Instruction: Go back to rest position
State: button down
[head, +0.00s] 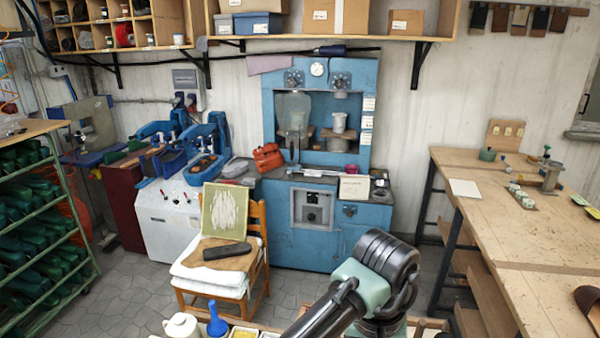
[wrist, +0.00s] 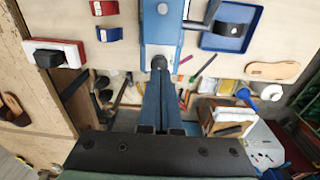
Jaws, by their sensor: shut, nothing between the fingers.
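My gripper (wrist: 160,82) shows in the wrist view, its fingers together and nothing held between them. It points over a pale workbench (wrist: 125,60), towards a blue device (wrist: 163,30) with a dark round knob. I cannot tell whether the fingertips touch the device. In the head view part of my arm rises at the lower middle, and the gripper itself is out of that frame.
In the wrist view, a blue tray (wrist: 232,45) with a dark piece and a tan sole (wrist: 273,71) lie on the bench. In the head view, a chair (head: 258,232) stands before a blue press (head: 322,215); a wooden table (head: 520,225) is at right. Tiled floor (head: 125,290) shows at left.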

jog(key=w+d+r+m+t+h+b, duration=0.35)
jog(key=d+r+t+h, duration=0.25)
jog(key=d+r, duration=0.55)
notch_tip(320, 180, up, 10)
jog(key=w+d+t+h+b, duration=0.1)
jog(key=d+t+h+b, duration=0.15)
jog(key=t, duration=0.35)
jog(key=s+a+r+n+t+h+b, duration=0.1)
jog(key=s+a+r+t+b, duration=0.15)
jog(key=a+r+t, duration=0.55)
jog(key=s+a+r+n+t+y, duration=0.2)
jog(key=s+a+r+t+y, duration=0.1)
jog(key=a, duration=0.5)
jog(key=s+a+r+n+t+y+b, duration=0.1)
jog(key=s+a+r+n+t+y, duration=0.2)
jog(key=s+a+r+y, duration=0.3)
jog(key=shift+s+a+t+y, duration=0.45)
jog(key=shift+s+a, duration=0.6)
jog(key=shift+a, duration=0.15)
